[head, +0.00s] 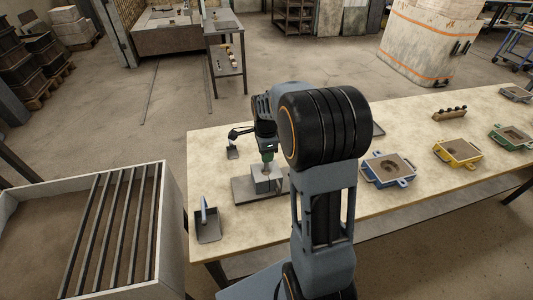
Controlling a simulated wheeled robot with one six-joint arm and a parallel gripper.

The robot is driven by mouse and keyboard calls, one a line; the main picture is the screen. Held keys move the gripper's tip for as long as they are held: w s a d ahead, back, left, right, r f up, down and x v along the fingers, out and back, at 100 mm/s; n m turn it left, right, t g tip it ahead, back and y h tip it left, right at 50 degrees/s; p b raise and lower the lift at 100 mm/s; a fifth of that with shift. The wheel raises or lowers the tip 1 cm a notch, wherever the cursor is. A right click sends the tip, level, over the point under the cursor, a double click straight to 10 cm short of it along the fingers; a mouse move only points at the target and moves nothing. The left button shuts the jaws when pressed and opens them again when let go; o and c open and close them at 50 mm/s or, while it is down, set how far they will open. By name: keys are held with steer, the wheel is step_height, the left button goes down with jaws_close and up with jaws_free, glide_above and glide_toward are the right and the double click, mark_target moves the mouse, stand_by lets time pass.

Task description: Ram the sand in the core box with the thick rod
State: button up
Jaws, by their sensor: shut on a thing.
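The core box (264,186) is a small grey block standing on a flat grey plate (246,197) on the table, left of my arm. My gripper (267,149) is directly above it, pointing down, and is shut on a rod with a green upper part (267,157). The rod's lower end is at the top of the core box. I cannot tell how deep it reaches. The sand inside the box is too small to make out, and my arm hides part of the plate's right side.
Blue (376,178), yellow (458,159) and green (512,145) moulds stand to the right. A wooden rack (449,114) is behind them. A barred sand bin (171,225) stands left of the table (310,218).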

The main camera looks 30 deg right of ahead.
steer(key=shift+r+p, duration=0.8)
steer(key=shift+r, duration=0.7)
steer(key=shift+r+p, duration=2.3)
steer(key=shift+r, duration=0.7)
